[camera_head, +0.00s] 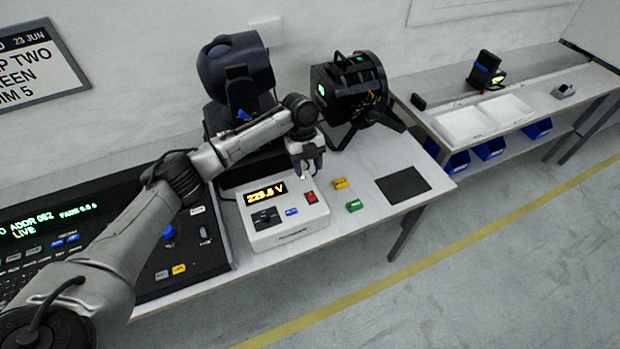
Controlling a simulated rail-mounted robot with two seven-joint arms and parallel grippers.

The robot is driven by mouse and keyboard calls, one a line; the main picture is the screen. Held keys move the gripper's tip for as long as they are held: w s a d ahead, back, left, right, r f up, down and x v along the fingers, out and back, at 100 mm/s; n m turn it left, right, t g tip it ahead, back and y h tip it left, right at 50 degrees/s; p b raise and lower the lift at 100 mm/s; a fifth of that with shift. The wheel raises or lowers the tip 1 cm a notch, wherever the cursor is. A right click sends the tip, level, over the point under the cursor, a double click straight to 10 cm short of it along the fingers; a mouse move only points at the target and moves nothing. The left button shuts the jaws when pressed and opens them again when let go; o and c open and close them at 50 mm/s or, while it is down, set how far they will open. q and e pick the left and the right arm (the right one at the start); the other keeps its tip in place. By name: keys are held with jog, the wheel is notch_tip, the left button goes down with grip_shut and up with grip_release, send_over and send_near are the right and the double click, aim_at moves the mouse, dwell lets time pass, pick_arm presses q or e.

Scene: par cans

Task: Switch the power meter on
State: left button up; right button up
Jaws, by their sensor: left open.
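The power meter (285,228) is a white box on the bench in the middle of the view. Its display (265,193) is lit and reads about 229.8 V in yellow. My left gripper (306,169) is open and empty, pointing down above the meter's back right corner, just behind the red switch. I cannot tell whether it touches the meter. My right gripper is not in view.
A lighting console (190,255) lies left of the meter. Two stage lights (235,65) (352,90) stand behind. A second bench holds white trays (465,124).

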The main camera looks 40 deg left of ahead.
pick_arm(q)
jog(key=shift+v, duration=1.75)
